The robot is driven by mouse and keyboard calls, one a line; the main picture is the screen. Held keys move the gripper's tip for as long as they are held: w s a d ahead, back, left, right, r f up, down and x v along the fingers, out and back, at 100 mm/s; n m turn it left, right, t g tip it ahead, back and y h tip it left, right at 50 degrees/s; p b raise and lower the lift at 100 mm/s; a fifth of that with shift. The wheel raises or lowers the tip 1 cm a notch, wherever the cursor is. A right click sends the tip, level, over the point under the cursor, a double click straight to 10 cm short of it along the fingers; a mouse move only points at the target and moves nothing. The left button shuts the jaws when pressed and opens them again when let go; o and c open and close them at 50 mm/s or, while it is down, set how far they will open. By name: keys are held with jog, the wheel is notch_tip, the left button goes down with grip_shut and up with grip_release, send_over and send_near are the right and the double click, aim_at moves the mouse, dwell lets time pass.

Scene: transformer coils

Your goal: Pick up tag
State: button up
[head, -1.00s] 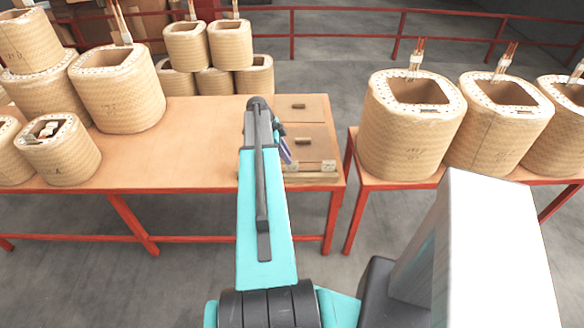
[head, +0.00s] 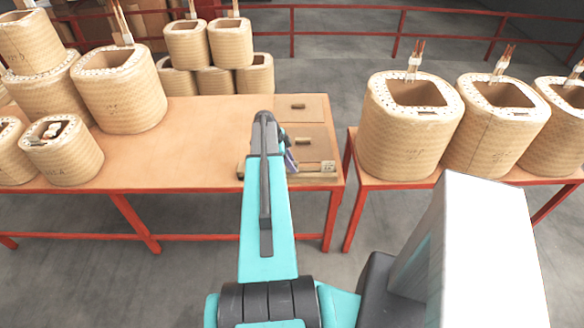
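No tag can be made out for certain in the head view. A small pale label-like patch (head: 328,167) shows at the front right corner of a flat wooden box or board (head: 312,140) on the left table. My arm reaches forward over the table's right part and hides part of that box. At the arm's far end, a small dark and bluish part of my gripper (head: 289,160) shows just right of the arm, over the box. Its fingers are mostly hidden behind the arm, so whether it is open or holds anything cannot be seen.
Several woven tan coils (head: 120,88) stand on the left of the red-framed table (head: 190,150). More coils (head: 412,125) stand on a second table at right, across a narrow gap. The table middle is clear. A red railing (head: 340,32) runs behind.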

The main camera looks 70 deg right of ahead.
dwell(0.3)
grip_shut()
jog(key=shift+r, duration=0.2)
jog(key=shift+r+b, duration=0.95)
jog(key=shift+r, duration=0.2)
jog(key=s+a+r+b, duration=0.1)
jog(key=a+b, duration=0.4)
jog(key=a, duration=1.1)
jog(key=shift+s+r, duration=0.15)
jog(key=shift+r, duration=0.5)
